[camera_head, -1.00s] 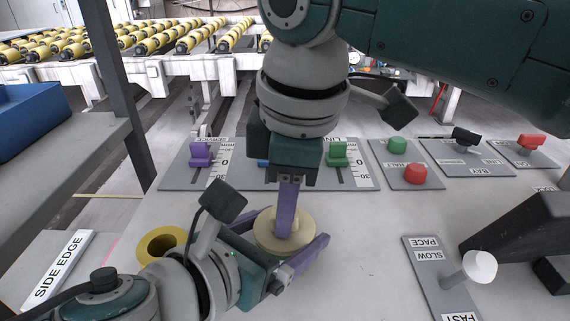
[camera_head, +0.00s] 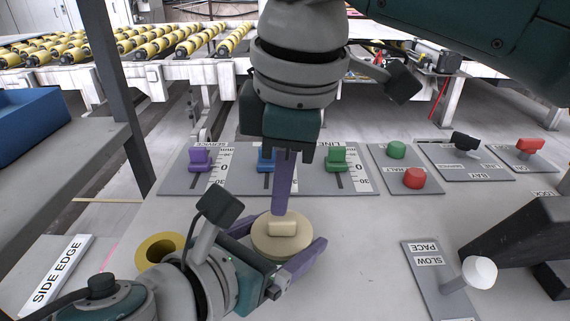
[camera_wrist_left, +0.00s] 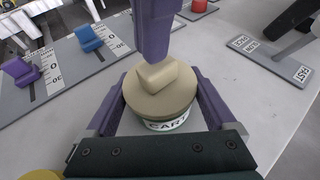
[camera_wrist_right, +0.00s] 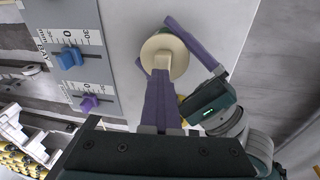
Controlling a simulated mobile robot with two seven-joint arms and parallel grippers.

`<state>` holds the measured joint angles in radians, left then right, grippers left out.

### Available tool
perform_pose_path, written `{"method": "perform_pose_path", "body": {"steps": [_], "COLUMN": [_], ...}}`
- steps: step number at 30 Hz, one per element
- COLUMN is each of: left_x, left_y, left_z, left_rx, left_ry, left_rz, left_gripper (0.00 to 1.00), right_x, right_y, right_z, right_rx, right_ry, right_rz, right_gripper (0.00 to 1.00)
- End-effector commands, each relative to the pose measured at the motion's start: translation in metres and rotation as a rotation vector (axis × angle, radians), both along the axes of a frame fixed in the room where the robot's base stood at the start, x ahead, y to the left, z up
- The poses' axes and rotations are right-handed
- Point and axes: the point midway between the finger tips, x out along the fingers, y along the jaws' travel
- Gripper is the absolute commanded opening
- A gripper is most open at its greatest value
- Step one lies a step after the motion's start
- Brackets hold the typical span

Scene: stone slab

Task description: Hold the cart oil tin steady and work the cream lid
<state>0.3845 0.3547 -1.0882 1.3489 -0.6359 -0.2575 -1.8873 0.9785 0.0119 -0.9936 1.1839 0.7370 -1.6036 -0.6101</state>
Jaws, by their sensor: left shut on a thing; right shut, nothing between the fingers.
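The cart oil tin stands upright on the slab; its band reading "CART" (camera_wrist_left: 168,125) shows in the left wrist view. The cream lid (camera_head: 270,243) is on top, with a raised block-shaped grip (camera_head: 282,228) across it. My left gripper (camera_head: 280,250) is shut around the tin, one purple finger on each side; it also shows in the left wrist view (camera_wrist_left: 160,105). My right gripper (camera_head: 282,212) is shut and empty, pointing down at the lid's grip from just behind and above. In the right wrist view its fingers (camera_wrist_right: 160,85) partly hide the lid (camera_wrist_right: 165,48).
Purple (camera_head: 200,160), blue (camera_head: 266,160) and green (camera_head: 337,160) sliders stand on a panel behind the tin. Green (camera_head: 397,150) and red (camera_head: 414,178) buttons are further right. A yellow ring-shaped holder (camera_head: 160,250) is left. A white-knobbed lever (camera_head: 480,270) is right.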

Motion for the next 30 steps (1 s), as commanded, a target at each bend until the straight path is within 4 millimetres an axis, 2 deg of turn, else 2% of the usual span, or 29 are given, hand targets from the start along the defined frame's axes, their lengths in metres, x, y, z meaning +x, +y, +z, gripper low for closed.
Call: {"method": "perform_pose_path", "body": {"steps": [1,17,25,30], "left_x": [-0.0024,-0.0027,-0.0026,-0.0025], "left_y": [0.0012,-0.0016,-0.0023,-0.0025], "left_z": [-0.0045,-0.0028,-0.0021,-0.0016], "left_rx": [0.006,0.002,0.001,0.000], "left_ry": [0.008,0.003,0.002,0.001], "left_rz": [0.000,-0.008,-0.009,-0.009], "left_gripper": [0.00,0.00,0.00,0.00], "right_x": [0.0000,-0.0005,-0.0007,-0.0007], "right_y": [-0.0010,-0.0037,-0.0040,-0.0040], "right_z": [0.0002,0.0025,0.0020,0.0020], "right_rx": [-0.003,-0.010,-0.011,-0.011], "right_ry": [0.001,0.005,0.005,0.005], "right_rz": [-0.001,-0.005,-0.005,-0.005], "right_gripper": [0.00,0.01,0.31,0.32]}}
